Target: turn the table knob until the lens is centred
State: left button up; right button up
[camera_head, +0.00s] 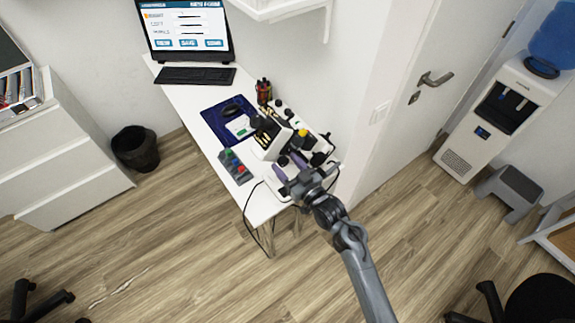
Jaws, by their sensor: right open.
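A white and black eye-test instrument (268,143) stands on the near end of the white desk (180,101), with several small black knob-like parts around it. I cannot tell which of them is the table knob, and the lens is too small to make out. My right gripper (287,168) is open, just at the near side of the instrument, and partly covers its base. Whether a finger touches anything is unclear. My left gripper is out of view.
A grey box with coloured buttons (236,167) lies left of the instrument. A blue mat (213,117) with a mouse, a keyboard (195,76) and a monitor (185,28) are farther back. Black cables hang off the desk's near end. The wall is close on the right.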

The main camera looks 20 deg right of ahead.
jog(key=shift+c, duration=0.2)
jog(key=c, duration=0.9)
jog(key=shift+r+m+p, duration=0.25)
jog(key=shift+m+p, duration=0.35)
jog(key=shift+p, duration=0.4)
jog(key=shift+c, duration=0.5)
jog(key=shift+f+m+p, duration=0.15)
jog(key=shift+m+p, duration=0.15)
jog(key=shift+m, duration=0.1)
jog(key=shift+f, duration=0.1)
jog(key=o, duration=1)
jog(key=shift+o, duration=0.2)
